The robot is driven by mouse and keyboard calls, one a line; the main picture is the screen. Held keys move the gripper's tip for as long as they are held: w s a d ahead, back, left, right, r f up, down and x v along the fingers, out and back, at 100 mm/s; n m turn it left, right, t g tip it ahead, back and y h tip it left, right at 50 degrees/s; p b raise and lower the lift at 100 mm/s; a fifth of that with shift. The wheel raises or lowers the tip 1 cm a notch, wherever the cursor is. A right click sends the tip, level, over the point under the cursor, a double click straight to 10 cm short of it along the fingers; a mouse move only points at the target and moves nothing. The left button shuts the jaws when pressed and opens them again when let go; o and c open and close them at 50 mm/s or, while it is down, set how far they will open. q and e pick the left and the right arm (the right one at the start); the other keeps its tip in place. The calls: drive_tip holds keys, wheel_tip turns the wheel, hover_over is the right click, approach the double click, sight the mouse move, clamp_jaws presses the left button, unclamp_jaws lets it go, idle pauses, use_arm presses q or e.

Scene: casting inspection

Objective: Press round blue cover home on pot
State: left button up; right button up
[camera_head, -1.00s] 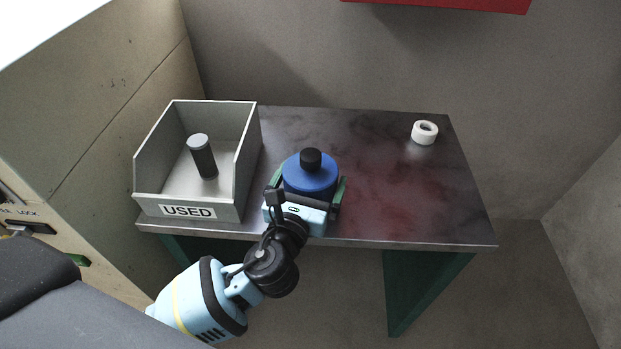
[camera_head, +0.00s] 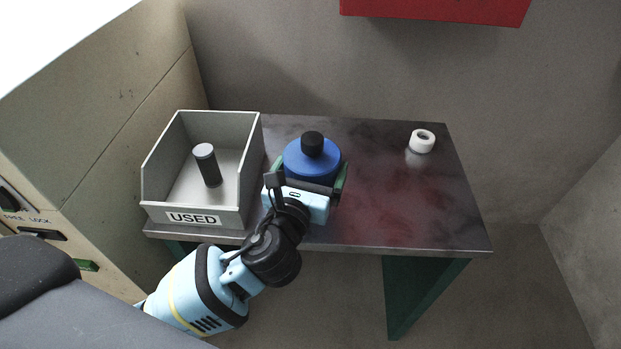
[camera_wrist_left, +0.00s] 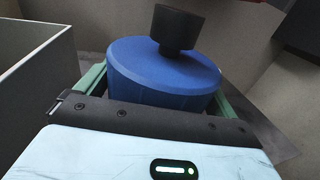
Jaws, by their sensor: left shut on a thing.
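My left gripper (camera_head: 311,180) is shut on the cover, one green finger on each side. In the left wrist view the blue cover (camera_wrist_left: 163,70) fills the space between the fingers, with its black knob (camera_wrist_left: 176,28) upright. I cannot make out a pot in either view; the cover and my gripper hide what is below. My right gripper is not in view.
A grey open bin (camera_head: 250,185) marked USED stands close on the left, holding a dark cylinder (camera_head: 207,166). The table's right half (camera_head: 400,205) is otherwise clear. A red box (camera_head: 437,10) hangs on the back wall.

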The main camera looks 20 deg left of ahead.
sight(310, 155)
use_arm(q)
wheel_tip(310, 155, up, 3)
drive_tip(key=shift+p, duration=0.3)
drive_tip(key=shift+r, duration=0.4)
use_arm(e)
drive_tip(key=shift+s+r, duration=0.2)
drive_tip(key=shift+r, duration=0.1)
use_arm(q)
drive_tip(key=shift+s, duration=0.25)
drive_tip(key=s+a+r+p, duration=0.2)
drive_tip(key=s+p, duration=0.2)
drive_tip(key=s, duration=0.4)
drive_tip(key=s+a+r+p, duration=0.1)
drive_tip(key=s+a+p, duration=0.2)
drive_tip(key=s, duration=0.5)
drive_tip(key=shift+s+a+r+h+p, duration=0.25)
drive_tip(key=shift+a+r+h+p, duration=0.1)
drive_tip(key=shift+p, duration=0.25)
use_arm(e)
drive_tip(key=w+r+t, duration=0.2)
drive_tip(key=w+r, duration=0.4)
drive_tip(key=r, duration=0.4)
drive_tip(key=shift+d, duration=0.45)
use_arm(q)
drive_tip(key=shift+s, duration=0.15)
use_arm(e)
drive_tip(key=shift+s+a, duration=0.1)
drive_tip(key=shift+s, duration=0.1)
